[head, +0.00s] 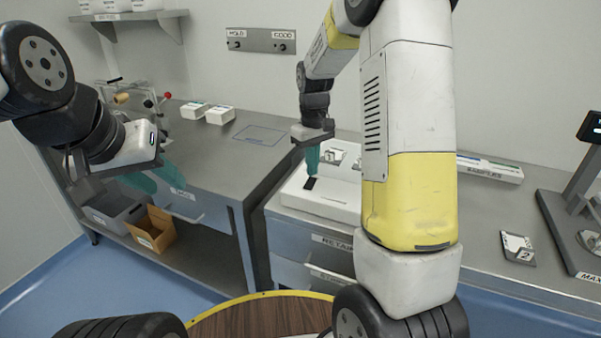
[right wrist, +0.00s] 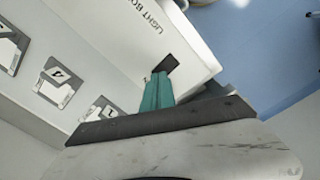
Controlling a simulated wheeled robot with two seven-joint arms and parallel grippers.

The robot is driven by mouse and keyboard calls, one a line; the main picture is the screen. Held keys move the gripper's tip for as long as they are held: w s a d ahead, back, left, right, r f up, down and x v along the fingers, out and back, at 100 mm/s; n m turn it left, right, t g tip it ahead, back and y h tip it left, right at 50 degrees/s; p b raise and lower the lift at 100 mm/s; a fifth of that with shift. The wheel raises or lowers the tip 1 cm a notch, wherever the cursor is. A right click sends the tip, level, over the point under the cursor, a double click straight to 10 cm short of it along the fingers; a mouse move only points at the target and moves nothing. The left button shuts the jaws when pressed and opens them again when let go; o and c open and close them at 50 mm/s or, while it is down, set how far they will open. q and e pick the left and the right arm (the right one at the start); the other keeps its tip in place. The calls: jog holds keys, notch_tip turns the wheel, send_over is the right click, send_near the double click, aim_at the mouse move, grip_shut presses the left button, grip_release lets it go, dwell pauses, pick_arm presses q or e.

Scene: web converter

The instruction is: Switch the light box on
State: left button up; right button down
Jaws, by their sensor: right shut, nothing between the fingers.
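The light box (head: 335,208) is a white box on the counter, with part of its top hidden behind my right arm. Its lettering shows in the right wrist view (right wrist: 185,35). A black switch (head: 310,184) sits at its near left corner and also shows in the right wrist view (right wrist: 168,63). My right gripper (head: 312,170) is shut and empty, teal fingers pointing down with the tips right at the switch. I cannot tell whether they touch it. My left gripper (head: 160,183) hangs at the left, its teal fingers apart and empty, far from the box.
Numbered cards (right wrist: 58,87) lie beyond the switch. A samples tray (head: 490,169), a card marked 2 (head: 518,247) and a dark stand (head: 570,215) are on the counter to the right. White boxes (head: 219,115) stand on the left bench. A cardboard box (head: 152,230) is below.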

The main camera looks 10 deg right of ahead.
aim_at(312, 180)
jog(key=shift+f, duration=1.05)
dwell(0.7)
jog(key=shift+r, duration=3.55)
jog(key=s+a+r+m+t+y, duration=0.1)
jog(key=s+r, duration=0.4)
jog(key=s, duration=0.7)
jog(key=s+a+r+m+t+y, duration=0.1)
jog(key=s+r+m+t, duration=0.2)
jog(key=s, duration=0.9)
notch_tip(312, 180, up, 3)
jog(key=shift+s+f+m+t, duration=0.15)
jog(key=shift+m+t, duration=0.15)
jog(key=shift+t, duration=0.8)
